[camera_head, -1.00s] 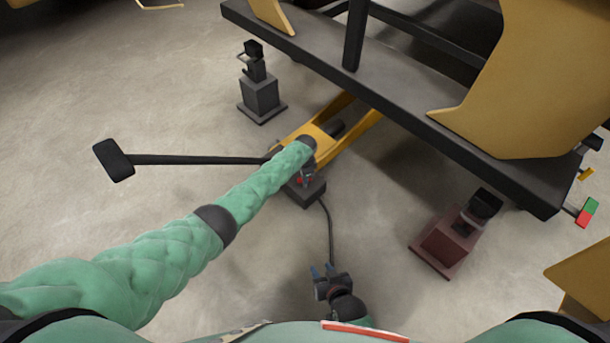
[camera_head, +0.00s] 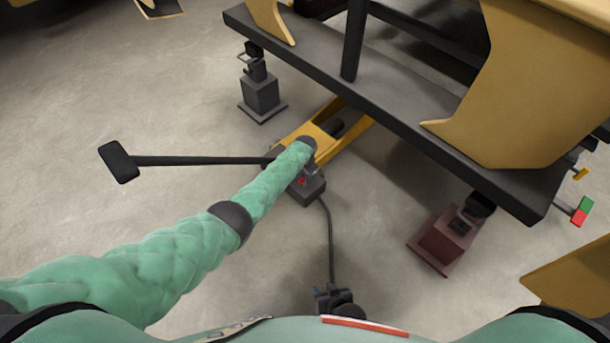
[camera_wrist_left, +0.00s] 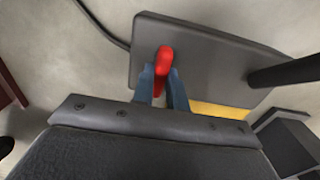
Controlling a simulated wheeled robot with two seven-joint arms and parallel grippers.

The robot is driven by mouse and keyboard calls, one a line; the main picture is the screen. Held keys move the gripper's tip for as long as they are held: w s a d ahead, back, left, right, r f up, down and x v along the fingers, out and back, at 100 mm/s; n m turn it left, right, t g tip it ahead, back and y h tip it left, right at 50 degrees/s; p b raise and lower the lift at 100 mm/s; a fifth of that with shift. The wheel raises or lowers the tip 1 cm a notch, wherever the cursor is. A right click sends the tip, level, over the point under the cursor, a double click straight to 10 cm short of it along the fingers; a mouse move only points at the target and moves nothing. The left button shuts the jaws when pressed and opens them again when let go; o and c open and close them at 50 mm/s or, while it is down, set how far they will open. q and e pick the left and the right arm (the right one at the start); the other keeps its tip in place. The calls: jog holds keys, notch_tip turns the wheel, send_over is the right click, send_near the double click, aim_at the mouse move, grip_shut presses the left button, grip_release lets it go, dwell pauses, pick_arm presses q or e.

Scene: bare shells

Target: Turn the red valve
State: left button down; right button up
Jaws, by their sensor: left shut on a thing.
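The red valve (camera_wrist_left: 165,60) is a small red handle on top of a dark grey block (camera_wrist_left: 205,62) in the left wrist view. My left gripper (camera_wrist_left: 165,82) is shut on it, with one blue-grey finger on each side. In the head view the valve (camera_head: 301,181) shows as a small red spot beside the left gripper (camera_head: 309,172), partly hidden by my arm.
The dark hose (camera_head: 331,240) runs down from the block. A long black handle (camera_head: 200,160) reaches left from the yellow jack frame (camera_head: 325,137). A dark beam (camera_head: 400,102) crosses above. A grey stand (camera_head: 261,96) and a maroon stand (camera_head: 444,240) are on the floor.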

dwell(0.5)
pick_arm(q)
jog(key=c, duration=1.4)
grip_release()
notch_tip(320, 180, up, 7)
jog(key=shift+p, duration=1.15)
jog(key=shift+r, duration=0.35)
